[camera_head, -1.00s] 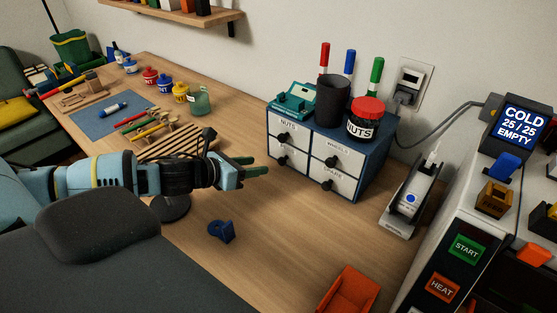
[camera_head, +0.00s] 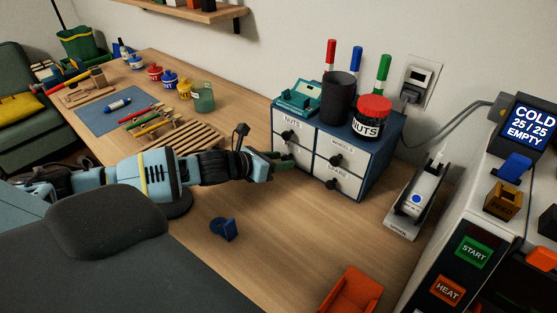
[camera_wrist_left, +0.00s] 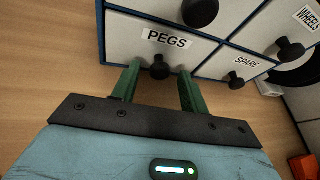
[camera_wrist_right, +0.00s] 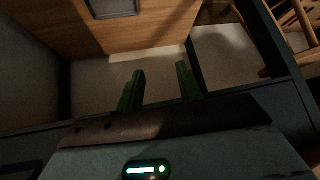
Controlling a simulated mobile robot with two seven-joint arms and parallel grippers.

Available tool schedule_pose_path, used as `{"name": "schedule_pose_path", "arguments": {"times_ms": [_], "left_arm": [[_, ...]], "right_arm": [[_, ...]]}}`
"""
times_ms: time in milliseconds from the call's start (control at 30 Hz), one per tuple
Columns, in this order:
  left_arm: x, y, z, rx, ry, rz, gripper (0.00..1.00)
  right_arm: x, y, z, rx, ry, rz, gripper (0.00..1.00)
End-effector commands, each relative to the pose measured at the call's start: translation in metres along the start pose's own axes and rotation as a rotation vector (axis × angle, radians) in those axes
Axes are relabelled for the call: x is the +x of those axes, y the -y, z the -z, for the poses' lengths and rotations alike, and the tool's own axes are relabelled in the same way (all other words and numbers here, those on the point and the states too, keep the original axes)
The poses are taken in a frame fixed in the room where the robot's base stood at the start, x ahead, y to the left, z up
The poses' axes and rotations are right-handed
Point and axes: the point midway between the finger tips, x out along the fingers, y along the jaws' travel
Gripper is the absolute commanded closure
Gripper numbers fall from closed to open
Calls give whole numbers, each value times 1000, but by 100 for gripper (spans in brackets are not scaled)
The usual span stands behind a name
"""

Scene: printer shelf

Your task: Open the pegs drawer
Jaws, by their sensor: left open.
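The pegs drawer (camera_wrist_left: 203,50) is the lower left drawer of a small blue cabinet (camera_head: 375,170) with white fronts. It looks shut. Its label reads PEGS, and its dark round knob (camera_wrist_left: 160,69) sits below the label.
The nuts drawer (camera_head: 293,128) is above, and wheels (camera_head: 345,154) and spare (camera_head: 337,177) drawers are to the right. A dark cup (camera_head: 339,97) and a nuts jar (camera_head: 373,118) stand on the cabinet. A blue part (camera_head: 223,229) and an orange tray (camera_head: 350,293) lie on the desk.

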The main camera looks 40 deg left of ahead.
Motion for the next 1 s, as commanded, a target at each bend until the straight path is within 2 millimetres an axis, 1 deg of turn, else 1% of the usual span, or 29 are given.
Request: {"name": "schedule_pose_path", "arguments": {"times_ms": [300,633,867,1000], "left_arm": [[2,0,0,0,0,1,56],[2,0,0,0,0,1,99],[1,1,0,0,0,2,100],[-7,2,2,0,0,1,100]], "right_arm": [[-2,0,-6,0,11,1,64],[-4,1,-10,0,20,1,64],[-4,0,-8,0,17,1,64],[-4,-1,4,-4,-4,-1,64]]}}
